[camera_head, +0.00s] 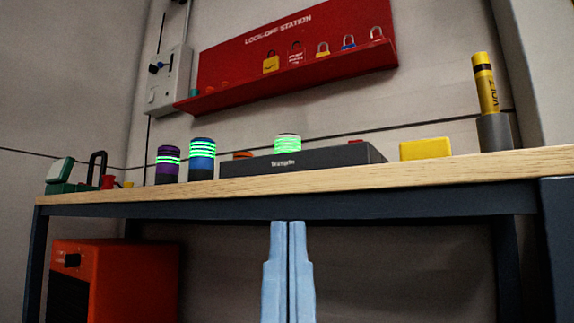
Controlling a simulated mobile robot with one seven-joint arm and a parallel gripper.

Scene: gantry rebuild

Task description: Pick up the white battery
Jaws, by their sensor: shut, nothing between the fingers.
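A short cylinder with bright green glowing bands and a pale top, likely the white battery (288,145), shows above the dark box (300,164) on the workbench. Its lower part is hidden, so I cannot tell whether it stands in or behind the box. A purple battery-like cylinder (167,166) and a blue one (202,161), both with green bands, stand upright to the left of the box. My gripper (288,226) is shut and empty, its light blue fingers pointing up in front of the bench, below the tabletop edge.
The wooden bench top (330,182) is seen nearly edge-on. A yellow block (425,149) and a yellow tester in a grey holder (494,133) stand to the right. A green item and a black padlock (97,169) are far left. A red lock-off board (300,50) hangs behind.

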